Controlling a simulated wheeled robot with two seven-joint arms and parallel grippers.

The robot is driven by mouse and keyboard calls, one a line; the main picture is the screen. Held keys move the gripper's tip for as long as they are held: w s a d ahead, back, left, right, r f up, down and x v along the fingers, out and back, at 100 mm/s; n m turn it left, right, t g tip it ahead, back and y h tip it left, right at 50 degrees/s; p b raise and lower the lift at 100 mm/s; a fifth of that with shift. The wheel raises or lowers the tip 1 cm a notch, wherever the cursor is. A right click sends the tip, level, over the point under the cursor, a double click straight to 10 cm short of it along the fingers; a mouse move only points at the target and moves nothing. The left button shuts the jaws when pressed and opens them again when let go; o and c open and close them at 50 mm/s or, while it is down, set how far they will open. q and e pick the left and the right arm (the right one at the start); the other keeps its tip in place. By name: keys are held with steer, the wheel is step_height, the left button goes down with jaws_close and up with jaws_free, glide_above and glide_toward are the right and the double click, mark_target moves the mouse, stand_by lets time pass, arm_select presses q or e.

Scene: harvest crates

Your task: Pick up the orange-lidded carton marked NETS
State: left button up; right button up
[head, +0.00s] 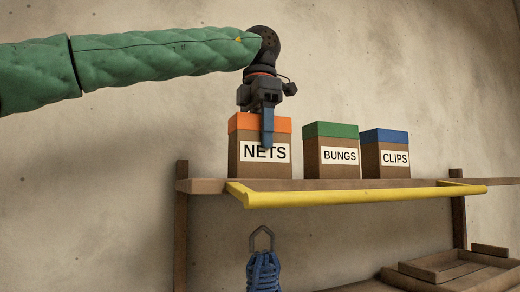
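The orange-lidded carton marked NETS (242,166) stands upright at the left end of the wooden shelf (205,186). My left gripper (267,126) points down over this carton. One blue finger shows in front of the carton's orange lid and reaches the top of the NETS label. The other finger is hidden, so I cannot tell how far apart the fingers are or whether they touch the carton. The carton's base appears to rest on the shelf. My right gripper is not in view.
A green-lidded carton marked BUNGS (331,130) and a blue-lidded carton marked CLIPS (384,136) stand to the right. A yellow rail (350,195) runs along the shelf front. A blue rope bundle (263,272) hangs below. Wooden trays (440,268) sit lower right.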

arm_select(q)
steer(key=shift+s, duration=0.1)
steer(key=c, duration=0.4)
steer(key=shift+c, duration=0.2)
steer(key=shift+r, duration=0.15)
steer(key=shift+r+b, duration=0.25)
steer(key=shift+b, duration=0.1)
step_height(320, 180, up, 4)
steer(key=shift+f+b, duration=0.25)
steer(key=shift+b, duration=0.4)
step_height(320, 180, up, 4)
steer(key=shift+r+p, duration=0.1)
steer(key=shift+p, duration=0.3)
steer(key=shift+r, duration=0.8)
